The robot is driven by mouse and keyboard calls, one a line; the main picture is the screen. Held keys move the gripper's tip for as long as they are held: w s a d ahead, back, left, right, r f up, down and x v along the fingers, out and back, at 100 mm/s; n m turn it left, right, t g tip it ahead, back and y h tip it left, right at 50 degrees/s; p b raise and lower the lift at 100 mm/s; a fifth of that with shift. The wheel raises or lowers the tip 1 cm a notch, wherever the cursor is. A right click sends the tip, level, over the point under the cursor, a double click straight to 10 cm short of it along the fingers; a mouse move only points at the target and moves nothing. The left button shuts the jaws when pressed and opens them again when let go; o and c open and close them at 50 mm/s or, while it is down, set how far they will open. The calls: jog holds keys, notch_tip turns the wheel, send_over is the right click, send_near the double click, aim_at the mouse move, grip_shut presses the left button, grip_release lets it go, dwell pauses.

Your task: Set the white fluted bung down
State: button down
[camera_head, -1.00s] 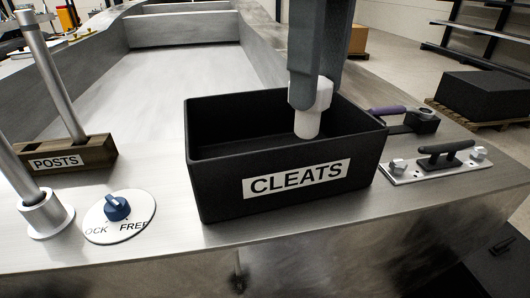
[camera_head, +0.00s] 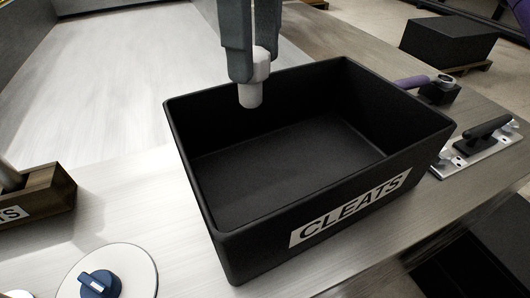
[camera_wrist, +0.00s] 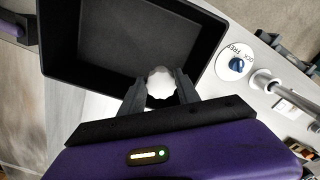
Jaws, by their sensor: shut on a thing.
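The white fluted bung (camera_head: 254,82) is held upright between the fingers of my gripper (camera_head: 250,62) in the head view. In the wrist view the bung (camera_wrist: 160,84) shows between the fingertips of my gripper (camera_wrist: 160,96). The bung appears at the far side of a black bin labelled CLEATS (camera_head: 350,212). I cannot tell exactly how high it is, or whether it is over the bin's inside or its rim. The bin's visible floor is bare. In the wrist view the bin's rim (camera_wrist: 217,62) lies beyond the fingers.
A blue-knobbed dial (camera_head: 100,284) and a wooden POSTS block (camera_head: 40,205) are at left. A black cleat on a plate (camera_head: 485,135) and a purple-handled tool (camera_head: 412,82) lie right of the bin. Bare metal deck (camera_head: 110,90) stretches behind and left.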

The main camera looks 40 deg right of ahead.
notch_tip(320, 180, down, 16)
jog(key=shift+f+b, duration=0.15)
jog(key=shift+b, duration=0.3)
jog(key=c, duration=0.9)
grip_release()
jog(key=shift+f, duration=0.1)
notch_tip(320, 180, up, 12)
jog(key=shift+r+p, duration=0.15)
jog(key=shift+p, duration=0.15)
